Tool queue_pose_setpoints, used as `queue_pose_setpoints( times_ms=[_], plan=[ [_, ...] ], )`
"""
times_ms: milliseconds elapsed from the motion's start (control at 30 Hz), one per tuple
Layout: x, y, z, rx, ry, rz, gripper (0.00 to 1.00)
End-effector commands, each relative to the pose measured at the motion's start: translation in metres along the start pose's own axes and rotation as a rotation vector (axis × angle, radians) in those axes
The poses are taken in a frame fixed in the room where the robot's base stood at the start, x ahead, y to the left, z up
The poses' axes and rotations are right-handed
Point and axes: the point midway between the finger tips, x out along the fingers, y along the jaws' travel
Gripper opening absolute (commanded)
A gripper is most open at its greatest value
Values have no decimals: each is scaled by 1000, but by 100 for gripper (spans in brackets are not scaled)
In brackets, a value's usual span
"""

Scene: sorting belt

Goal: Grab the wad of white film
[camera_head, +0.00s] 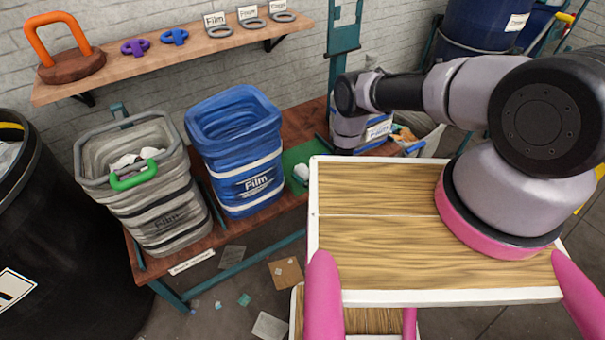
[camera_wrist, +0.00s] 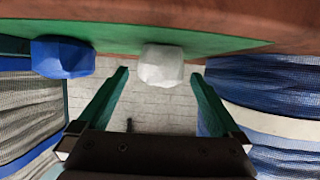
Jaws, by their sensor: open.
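The wad of white film (camera_head: 301,172) lies on a green mat (camera_head: 297,155) on the brown bench, right of the blue Film bin (camera_head: 232,140). In the wrist view the white wad (camera_wrist: 161,66) shows centrally, just beyond and between the tips of my gripper (camera_wrist: 160,73). My gripper's green fingers are spread wide and empty, with gaps on both sides of the wad. A blue wad (camera_wrist: 62,58) sits to its left in that view. In the head view my wrist is right of the white wad, and the fingers cannot be made out.
A grey Film bin (camera_head: 165,205) with white scraps and a green handle stands left of the blue bin. Another bin (camera_head: 378,131) is partly hidden behind my arm. A shelf (camera_head: 120,72) with rings and signs runs along the wall. Scraps litter the floor.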

Motion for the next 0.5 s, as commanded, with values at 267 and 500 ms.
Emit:
queue_pose_setpoints(
  times_ms=[267, 500],
  plan=[
    [28, -1, 2, 0, 1, -1, 100],
    [29, 0, 1, 1, 0, 0, 92]
  ],
)
